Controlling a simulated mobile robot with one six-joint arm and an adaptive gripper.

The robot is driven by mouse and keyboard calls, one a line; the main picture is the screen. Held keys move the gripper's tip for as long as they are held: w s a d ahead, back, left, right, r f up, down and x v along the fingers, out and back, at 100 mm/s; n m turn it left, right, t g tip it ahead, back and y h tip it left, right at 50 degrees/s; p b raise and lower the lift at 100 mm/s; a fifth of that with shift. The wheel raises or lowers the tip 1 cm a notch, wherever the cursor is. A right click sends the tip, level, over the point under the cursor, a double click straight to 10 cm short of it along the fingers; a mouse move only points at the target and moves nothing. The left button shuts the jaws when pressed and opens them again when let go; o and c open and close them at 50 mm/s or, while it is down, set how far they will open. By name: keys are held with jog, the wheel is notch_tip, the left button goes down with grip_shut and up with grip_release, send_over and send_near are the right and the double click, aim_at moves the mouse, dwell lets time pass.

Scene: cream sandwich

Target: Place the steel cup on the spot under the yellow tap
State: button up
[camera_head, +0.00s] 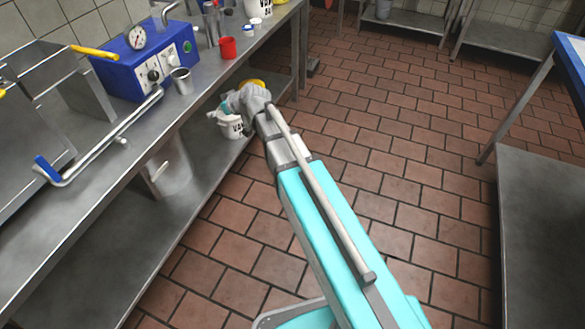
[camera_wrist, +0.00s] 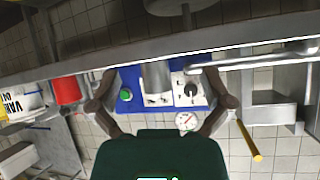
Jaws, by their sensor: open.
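The steel cup (camera_head: 181,80) stands upright on the steel counter (camera_head: 128,165), in front of the blue machine (camera_head: 122,70). In the wrist view the steel cup (camera_wrist: 157,76) appears between the two fingers of my gripper (camera_wrist: 160,84), with the blue machine behind it. My gripper (camera_head: 238,102) is open and empty, out past the counter's edge, to the right of the cup and apart from it. A yellow handle (camera_head: 95,52) shows at the machine's left; it also shows in the wrist view (camera_wrist: 250,141). The spot under the yellow tap cannot be made out.
A red cup (camera_head: 228,48) stands on the counter beyond the steel cup. A steel pipe with a blue handle (camera_head: 48,170) runs along the counter. A white tub (camera_head: 232,126) and a steel pot (camera_head: 169,170) are on the lower shelf.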

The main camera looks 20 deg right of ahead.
jog(key=s+d+f+m+g+h, duration=0.3)
jog(key=s+d, duration=0.6)
jog(key=s, duration=0.3)
jog(key=s+d+f+m+g+h, duration=0.3)
jog(key=s+d, duration=0.6)
jog(key=s, duration=0.3)
notch_tip(320, 180, down, 2)
jog(key=shift+s+f+m+g+h, duration=0.1)
jog(key=shift+s+m+g+h, duration=0.3)
jog(key=shift+g+h, duration=0.55)
jog(key=c, duration=0.6)
jog(key=shift+a, duration=0.1)
